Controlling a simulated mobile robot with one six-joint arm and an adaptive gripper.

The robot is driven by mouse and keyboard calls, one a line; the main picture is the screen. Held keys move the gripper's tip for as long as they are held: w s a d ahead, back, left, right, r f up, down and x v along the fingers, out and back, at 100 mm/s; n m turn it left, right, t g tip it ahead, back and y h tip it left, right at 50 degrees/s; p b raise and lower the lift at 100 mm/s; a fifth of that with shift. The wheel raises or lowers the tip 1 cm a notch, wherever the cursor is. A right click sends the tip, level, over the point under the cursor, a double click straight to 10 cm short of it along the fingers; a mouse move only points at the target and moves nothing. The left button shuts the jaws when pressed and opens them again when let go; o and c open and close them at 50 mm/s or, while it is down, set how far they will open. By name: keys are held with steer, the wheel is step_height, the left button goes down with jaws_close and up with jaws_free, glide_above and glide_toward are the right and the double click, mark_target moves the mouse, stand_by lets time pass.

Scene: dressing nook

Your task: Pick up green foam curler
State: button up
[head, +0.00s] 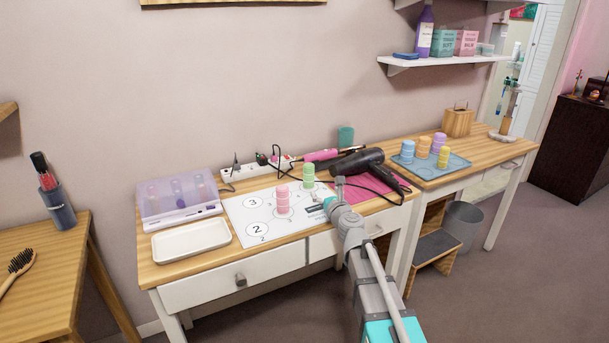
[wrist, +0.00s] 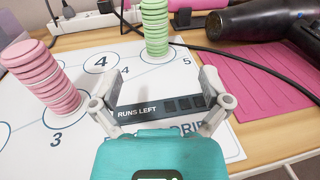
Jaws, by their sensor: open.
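The green foam curler (head: 308,175) is a ribbed green cylinder standing upright on the white numbered mat (head: 240,213). In the wrist view the green curler (wrist: 154,27) is at top centre, near the printed 5, its top cut off by the frame. My gripper (head: 329,203) is over the right part of the mat, in front of and to the right of the green curler. In the wrist view my gripper (wrist: 160,88) is open with nothing between its fingers; the green curler stands apart, beyond them.
A pink curler (head: 282,199) stands on the mat to the left. A black hair dryer (head: 358,162) and its cable lie on a pink mat (head: 375,186) at right. A white tray (head: 191,240) and lilac case (head: 160,205) are at left. A blue tray (head: 455,166) holds several curlers.

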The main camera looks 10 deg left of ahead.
mark_target(311, 174)
steer(key=shift+w+a, duration=0.1)
steer(key=shift+a, duration=0.05)
steer(key=shift+w+a, duration=0.35)
steer(key=shift+w, duration=0.2)
steer(key=shift+x, duration=3.5)
steer(key=shift+x, duration=2.65)
steer(key=c, duration=1.2)
